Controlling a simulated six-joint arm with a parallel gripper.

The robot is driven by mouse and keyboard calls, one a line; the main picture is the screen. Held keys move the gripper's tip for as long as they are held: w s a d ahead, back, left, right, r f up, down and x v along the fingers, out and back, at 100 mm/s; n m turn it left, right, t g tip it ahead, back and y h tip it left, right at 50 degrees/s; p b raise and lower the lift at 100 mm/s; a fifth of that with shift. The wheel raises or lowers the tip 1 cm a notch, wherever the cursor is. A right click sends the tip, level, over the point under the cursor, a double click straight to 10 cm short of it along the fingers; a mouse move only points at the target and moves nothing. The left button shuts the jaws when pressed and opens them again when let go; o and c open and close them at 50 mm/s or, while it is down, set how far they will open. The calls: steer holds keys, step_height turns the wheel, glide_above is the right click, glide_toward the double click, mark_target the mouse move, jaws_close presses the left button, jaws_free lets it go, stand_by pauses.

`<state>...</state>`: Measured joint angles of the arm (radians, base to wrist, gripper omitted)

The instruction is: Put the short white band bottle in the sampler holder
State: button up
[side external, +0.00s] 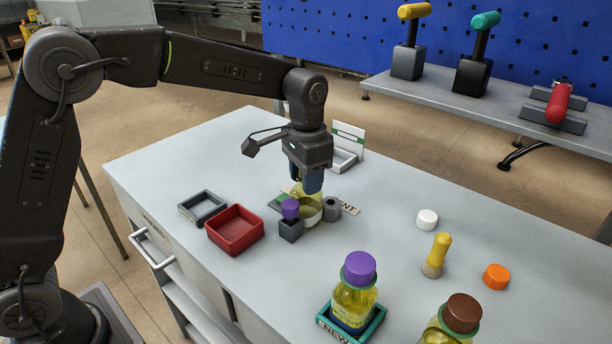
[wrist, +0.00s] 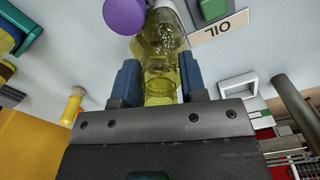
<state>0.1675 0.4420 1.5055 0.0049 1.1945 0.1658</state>
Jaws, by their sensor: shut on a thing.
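My gripper (side external: 312,184) is shut on a clear bottle of yellow liquid (side external: 308,211), which has a pale band and stands roughly upright below the jaws. In the wrist view the bottle (wrist: 162,45) lies between the blue fingers (wrist: 160,82). Its base is close to the table top; I cannot tell whether it touches. A dark block with a purple cap (side external: 290,208) is just left of it and a grey block with a hole (side external: 332,208) just right. A white-framed holder with a sign (side external: 347,138) stands behind; I cannot read which holder is the sampler's.
A red tray (side external: 235,232) and a grey tray (side external: 203,207) lie to the left. In front are a purple-capped bottle (side external: 357,285) in a green tray marked NEW (side external: 373,331) and a brown-capped bottle (side external: 462,314). Loose white (side external: 427,219) and orange (side external: 496,277) caps lie right.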

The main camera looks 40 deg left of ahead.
steer(key=shift+f, duration=0.15)
steer(key=o, duration=1.1)
step_height(320, 180, up, 12)
steer(key=shift+f, duration=0.2)
steer(key=shift+r, duration=0.45)
